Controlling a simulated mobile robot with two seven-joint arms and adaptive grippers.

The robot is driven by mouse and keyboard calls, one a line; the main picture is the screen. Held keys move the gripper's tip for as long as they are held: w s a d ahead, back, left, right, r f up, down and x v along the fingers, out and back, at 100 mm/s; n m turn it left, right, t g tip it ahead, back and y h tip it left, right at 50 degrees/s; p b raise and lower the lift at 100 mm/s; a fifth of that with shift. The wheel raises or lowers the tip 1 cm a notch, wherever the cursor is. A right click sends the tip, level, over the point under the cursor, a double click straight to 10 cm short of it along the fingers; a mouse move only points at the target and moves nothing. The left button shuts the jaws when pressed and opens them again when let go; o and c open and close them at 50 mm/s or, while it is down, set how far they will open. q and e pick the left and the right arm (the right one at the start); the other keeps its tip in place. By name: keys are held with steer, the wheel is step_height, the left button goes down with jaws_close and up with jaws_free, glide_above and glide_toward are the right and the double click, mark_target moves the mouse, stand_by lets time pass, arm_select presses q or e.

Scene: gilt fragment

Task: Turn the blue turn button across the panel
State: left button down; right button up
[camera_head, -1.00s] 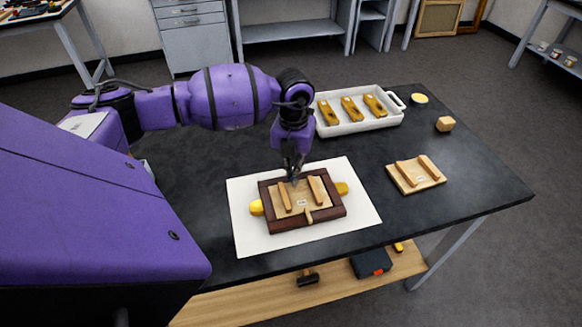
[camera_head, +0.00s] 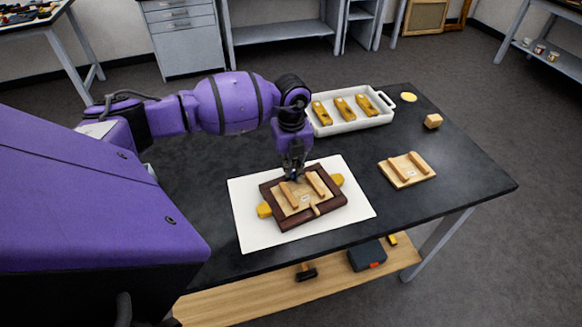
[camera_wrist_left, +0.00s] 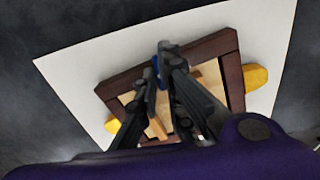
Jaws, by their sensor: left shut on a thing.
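A dark brown wooden frame (camera_head: 331,207) lies on a white sheet (camera_head: 246,234), with a pale panel (camera_head: 303,199) carrying two wooden battens inside it. My left gripper (camera_head: 293,177) points down at the frame's far edge. In the left wrist view its fingers (camera_wrist_left: 163,52) are shut on a small blue piece, the blue turn button (camera_wrist_left: 157,75), mostly hidden by the fingers. I cannot tell its exact angle to the panel. A small wooden turn button (camera_head: 316,210) sits on the frame's near edge. My right gripper is not in view.
Yellow blocks (camera_head: 264,210) stick out at the frame's left and right sides. A white tray (camera_head: 345,127) with several yellow-brown pieces stands behind. A similar panel with two battens (camera_head: 407,171), a wooden block (camera_head: 433,121) and a yellow disc (camera_head: 408,97) lie right. Dark table between is bare.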

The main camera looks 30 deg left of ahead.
mark_target(292, 172)
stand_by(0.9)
arm_select(q)
steer(key=c, duration=1.9)
jaws_free()
steer(key=shift+o, duration=0.2)
step_height(292, 172, up, 12)
